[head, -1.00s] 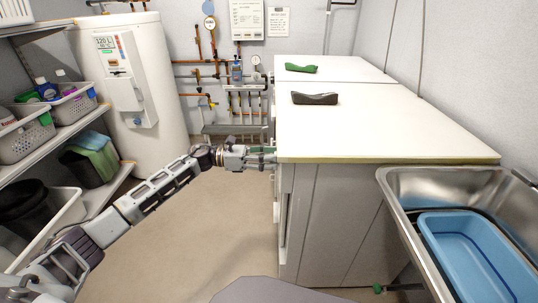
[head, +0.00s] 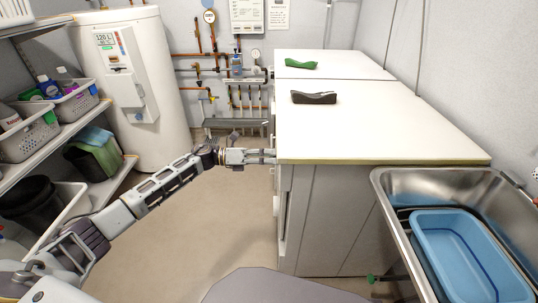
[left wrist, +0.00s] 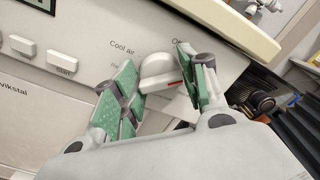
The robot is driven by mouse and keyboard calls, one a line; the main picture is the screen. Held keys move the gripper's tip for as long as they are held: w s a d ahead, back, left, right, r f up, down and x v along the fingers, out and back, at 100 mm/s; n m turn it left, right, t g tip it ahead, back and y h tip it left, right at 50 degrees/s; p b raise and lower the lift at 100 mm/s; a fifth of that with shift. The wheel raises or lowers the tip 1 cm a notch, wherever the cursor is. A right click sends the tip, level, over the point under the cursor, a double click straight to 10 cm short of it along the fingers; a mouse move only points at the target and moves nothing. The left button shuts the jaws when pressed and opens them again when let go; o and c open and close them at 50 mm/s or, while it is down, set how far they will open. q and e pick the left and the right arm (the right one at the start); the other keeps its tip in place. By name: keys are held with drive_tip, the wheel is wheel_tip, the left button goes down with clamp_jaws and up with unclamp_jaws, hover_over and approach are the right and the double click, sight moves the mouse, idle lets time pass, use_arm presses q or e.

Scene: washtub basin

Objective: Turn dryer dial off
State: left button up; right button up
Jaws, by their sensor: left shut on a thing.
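The dryer dial (left wrist: 157,70) is a white knob with a small red mark, on the white control panel beside the "Cool air" print in the left wrist view. My left gripper (left wrist: 160,73) has its green-padded fingers on either side of the dial and is shut on it. In the head view the left gripper (head: 267,156) reaches the left-facing front of the white machine (head: 296,210) under the worktop; the dial is hidden there. My right gripper is in neither view.
The pale worktop (head: 380,125) overhangs the panel closely above my left gripper. A steel sink (head: 405,183) with a blue tub (head: 430,220) stands right. Shelves with baskets (head: 25,142) and a white water tank (head: 165,100) are left. The floor (head: 215,230) between is clear.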

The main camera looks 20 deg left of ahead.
use_arm(q)
drive_tip(key=shift+w+f+n+p, duration=0.1)
drive_tip(key=shift+n+p, duration=3.5)
drive_tip(key=shift+n, duration=1.2)
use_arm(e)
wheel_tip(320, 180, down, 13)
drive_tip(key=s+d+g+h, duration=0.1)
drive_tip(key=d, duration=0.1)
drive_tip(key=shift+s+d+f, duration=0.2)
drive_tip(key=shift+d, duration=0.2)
use_arm(q)
drive_tip(key=o, duration=1)
drive_tip(key=shift+o, duration=0.2)
drive_tip(key=shift+a, duration=0.15)
drive_tip(key=v, duration=1.1)
drive_tip(key=shift+a, duration=0.35)
